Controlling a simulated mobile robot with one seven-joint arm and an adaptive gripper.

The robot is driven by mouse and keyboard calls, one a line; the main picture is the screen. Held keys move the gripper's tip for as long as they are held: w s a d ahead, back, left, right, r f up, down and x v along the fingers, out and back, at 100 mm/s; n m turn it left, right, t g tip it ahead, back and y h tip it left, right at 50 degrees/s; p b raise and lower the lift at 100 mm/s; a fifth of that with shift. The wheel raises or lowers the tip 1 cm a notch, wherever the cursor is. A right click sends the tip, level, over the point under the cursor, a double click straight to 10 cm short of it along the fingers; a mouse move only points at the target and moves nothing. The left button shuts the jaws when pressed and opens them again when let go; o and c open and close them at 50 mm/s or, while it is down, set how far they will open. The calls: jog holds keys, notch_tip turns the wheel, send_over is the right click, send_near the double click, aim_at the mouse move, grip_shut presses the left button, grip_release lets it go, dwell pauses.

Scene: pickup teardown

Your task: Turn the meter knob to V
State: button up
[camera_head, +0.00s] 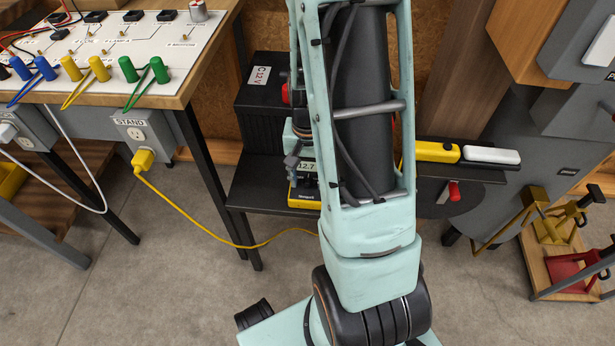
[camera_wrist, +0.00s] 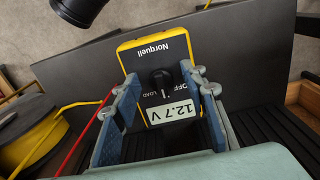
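The yellow-edged meter (camera_wrist: 125,57) lies with its black face toward the wrist camera. Its small black knob (camera_wrist: 162,79) sits mid-face, near the printed words LOAD and OFF; I cannot tell exactly where it points, nor make out a V mark around it. The meter's display (camera_wrist: 171,109) reads 12.7 V. My gripper (camera_wrist: 162,82) is open, with one finger on each side of the knob in the picture and a clear gap to it. In the head view the meter (camera_head: 304,195) shows on a dark shelf, partly hidden by my arm and gripper.
A black 12V battery box (camera_head: 262,105) stands behind the meter on the dark shelf (camera_head: 262,190). A yellow tool (camera_head: 433,152) and a white one (camera_head: 491,155) lie to the right. A yellow cable (camera_head: 205,222) runs from the stand outlet. A red lead (camera_wrist: 80,143) passes left of my gripper.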

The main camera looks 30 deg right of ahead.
aim_at(307, 181)
notch_tip(307, 181, up, 12)
dwell(0.6)
dwell(0.4)
